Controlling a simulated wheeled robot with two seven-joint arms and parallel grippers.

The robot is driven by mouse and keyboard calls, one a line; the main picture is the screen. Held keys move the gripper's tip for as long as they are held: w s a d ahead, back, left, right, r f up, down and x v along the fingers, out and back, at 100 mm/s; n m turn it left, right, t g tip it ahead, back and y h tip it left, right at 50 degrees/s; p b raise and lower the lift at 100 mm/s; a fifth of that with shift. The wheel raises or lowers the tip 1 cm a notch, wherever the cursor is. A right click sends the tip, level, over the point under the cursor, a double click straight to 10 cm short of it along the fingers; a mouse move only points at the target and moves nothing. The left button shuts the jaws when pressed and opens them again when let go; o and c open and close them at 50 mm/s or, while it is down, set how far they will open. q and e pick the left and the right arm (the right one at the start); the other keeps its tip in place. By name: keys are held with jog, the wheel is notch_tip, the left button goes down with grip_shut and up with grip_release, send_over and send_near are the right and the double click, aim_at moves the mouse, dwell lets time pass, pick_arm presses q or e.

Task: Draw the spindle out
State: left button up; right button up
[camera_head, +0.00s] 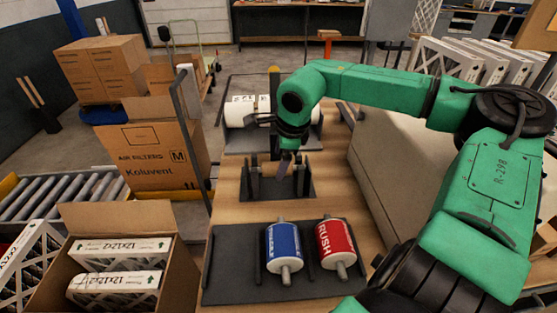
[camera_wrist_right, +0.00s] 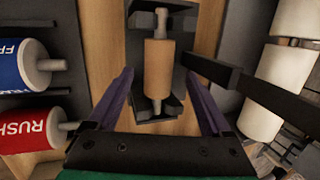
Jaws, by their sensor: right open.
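A tan cylinder (camera_wrist_right: 159,65) with a grey spindle (camera_wrist_right: 162,22) showing at both ends lies in a dark cradle (camera_wrist_right: 150,110) in the right wrist view. The cradle also shows in the head view (camera_head: 298,188), where my right arm and gripper hide most of what it holds. My right gripper (camera_wrist_right: 160,76) is open, its two purple fingers apart on either side of the tan cylinder in the picture. In the head view, the right gripper (camera_head: 285,165) is above the cradle. I cannot tell whether it touches anything. My left gripper is not in view.
A blue roll (camera_head: 284,246) and a red roll (camera_head: 336,242) lie on a dark tray (camera_head: 232,265) at the front. White rolls (camera_head: 242,111) lie behind the cradle. A dark bar (camera_wrist_right: 255,88) crosses right of the cradle. An open box (camera_head: 178,275) stands left.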

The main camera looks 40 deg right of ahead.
aim_at(278, 165)
jog(key=shift+w+f, duration=0.15)
jog(key=shift+f, duration=0.55)
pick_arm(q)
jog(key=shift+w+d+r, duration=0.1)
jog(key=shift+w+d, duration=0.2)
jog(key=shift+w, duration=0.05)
pick_arm(e)
jog(key=shift+w+f, duration=0.15)
jog(key=shift+f, duration=0.35)
grip_shut()
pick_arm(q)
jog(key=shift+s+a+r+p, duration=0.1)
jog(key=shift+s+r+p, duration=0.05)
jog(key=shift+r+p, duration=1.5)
pick_arm(e)
jog(key=shift+r, duration=3.25)
pick_arm(q)
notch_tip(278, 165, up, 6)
jog(key=p, duration=0.5)
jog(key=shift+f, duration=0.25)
pick_arm(e)
notch_tip(278, 165, up, 9)
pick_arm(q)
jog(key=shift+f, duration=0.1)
pick_arm(e)
jog(key=shift+f, duration=0.1)
